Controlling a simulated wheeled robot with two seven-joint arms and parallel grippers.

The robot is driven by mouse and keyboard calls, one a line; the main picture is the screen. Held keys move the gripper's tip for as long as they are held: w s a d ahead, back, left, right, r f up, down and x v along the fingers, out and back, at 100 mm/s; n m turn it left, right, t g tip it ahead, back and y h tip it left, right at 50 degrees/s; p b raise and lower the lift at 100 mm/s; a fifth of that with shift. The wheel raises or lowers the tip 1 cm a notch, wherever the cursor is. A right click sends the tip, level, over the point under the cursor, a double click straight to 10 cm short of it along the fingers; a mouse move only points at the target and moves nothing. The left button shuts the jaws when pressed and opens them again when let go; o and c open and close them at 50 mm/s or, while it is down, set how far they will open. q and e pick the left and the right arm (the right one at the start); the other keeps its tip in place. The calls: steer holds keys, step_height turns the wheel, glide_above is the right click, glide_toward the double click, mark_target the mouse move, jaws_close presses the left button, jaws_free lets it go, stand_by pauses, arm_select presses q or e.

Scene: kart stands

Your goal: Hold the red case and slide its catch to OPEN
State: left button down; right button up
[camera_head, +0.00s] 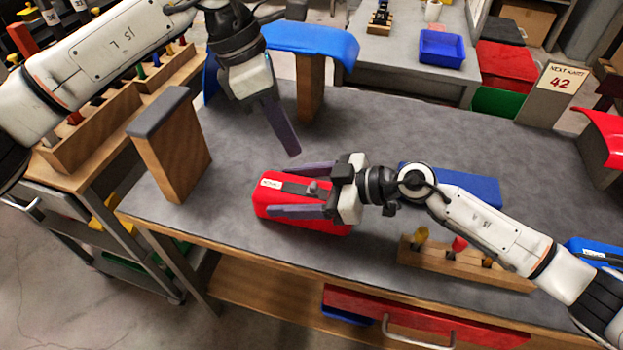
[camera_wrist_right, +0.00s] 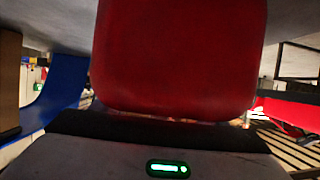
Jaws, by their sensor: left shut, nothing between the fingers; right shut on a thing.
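The red case (camera_head: 330,228) lies on the grey bench top in the head view. A dark strip with a small grey knob, which looks like the catch (camera_head: 312,187), runs along its top, with a small white label at its left end. My right gripper (camera_head: 288,190) is shut on the case, its fingers along the two long sides. The case's red end (camera_wrist_right: 180,55) fills the middle of the right wrist view. My left gripper (camera_head: 294,152) is shut and empty, pointing down above and behind the case. The catch's exact position cannot be read.
A wooden block with a grey top (camera_head: 170,150) stands left of the case. A blue curved panel on a wooden post (camera_head: 310,88) stands behind. A blue flat piece (camera_head: 465,187) and a wooden rack with coloured pegs (camera_head: 465,265) lie near my right arm. The bench's back right is clear.

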mark_target(319, 194)
arm_select(q)
steer(key=n, duration=1)
steer(key=d+n, duration=0.1)
steer(key=n, duration=0.9)
steer(key=r+n, duration=0.1)
steer(key=n, duration=0.9)
steer(key=shift+s+d+n, duration=0.3)
steer(key=shift+d+n, duration=0.1)
steer(key=shift+f, duration=0.1)
steer(key=x, duration=1)
steer(key=shift+s+a, duration=0.1)
steer(key=shift+a, duration=0.1)
